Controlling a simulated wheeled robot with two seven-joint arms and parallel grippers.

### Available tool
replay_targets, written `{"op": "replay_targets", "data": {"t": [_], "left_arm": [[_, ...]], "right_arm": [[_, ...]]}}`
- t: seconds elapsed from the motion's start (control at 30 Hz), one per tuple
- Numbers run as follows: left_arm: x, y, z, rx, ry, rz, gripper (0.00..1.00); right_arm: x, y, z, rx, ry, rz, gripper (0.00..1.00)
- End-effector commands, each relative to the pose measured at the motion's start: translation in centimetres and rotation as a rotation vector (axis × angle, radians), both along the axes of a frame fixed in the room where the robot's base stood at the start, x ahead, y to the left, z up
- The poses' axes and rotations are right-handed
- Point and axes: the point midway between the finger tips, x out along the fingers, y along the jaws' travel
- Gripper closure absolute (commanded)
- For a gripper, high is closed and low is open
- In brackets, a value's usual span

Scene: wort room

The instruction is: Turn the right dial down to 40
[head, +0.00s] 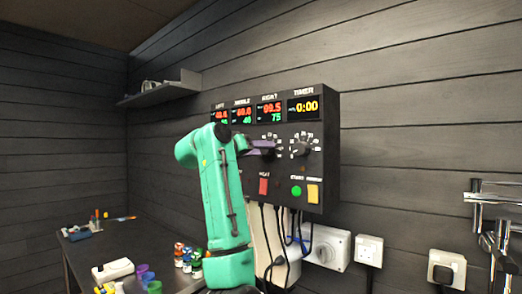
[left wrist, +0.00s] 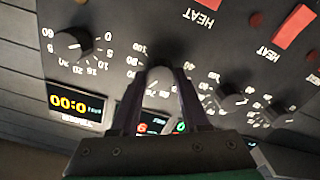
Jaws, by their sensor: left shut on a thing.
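The black control panel (head: 315,180) hangs on the wall, with displays marked left, middle, right and timer. The right display (head: 269,109) reads about 89.5 in red and 75 in green. My left gripper (head: 268,147) reaches the panel under that display, its purple fingers on the right dial. In the left wrist view, the picture is upside down and the left gripper (left wrist: 160,88) is shut on the right dial (left wrist: 159,76), one finger on each side. The fingers hide part of its scale and the display.
The timer dial (head: 301,149) is close beside the gripper. The middle dial (left wrist: 231,96) and left dial (left wrist: 277,113) are on its other side. A red switch (head: 264,186) and green button (head: 296,190) sit below. Cables and sockets (head: 369,250) are lower on the wall.

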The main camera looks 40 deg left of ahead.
Motion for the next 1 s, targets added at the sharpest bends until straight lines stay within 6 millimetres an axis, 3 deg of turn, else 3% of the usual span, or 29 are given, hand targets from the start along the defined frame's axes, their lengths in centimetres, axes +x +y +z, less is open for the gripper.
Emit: {"op": "replay_targets", "data": {"t": [1.0], "left_arm": [[0.14, -0.09, -0.26, -0.966, -0.01, -0.001, 1.0]], "right_arm": [[-0.02, 0.0, 0.69, 0.0, 0.0, 0.0, 1.0]]}}
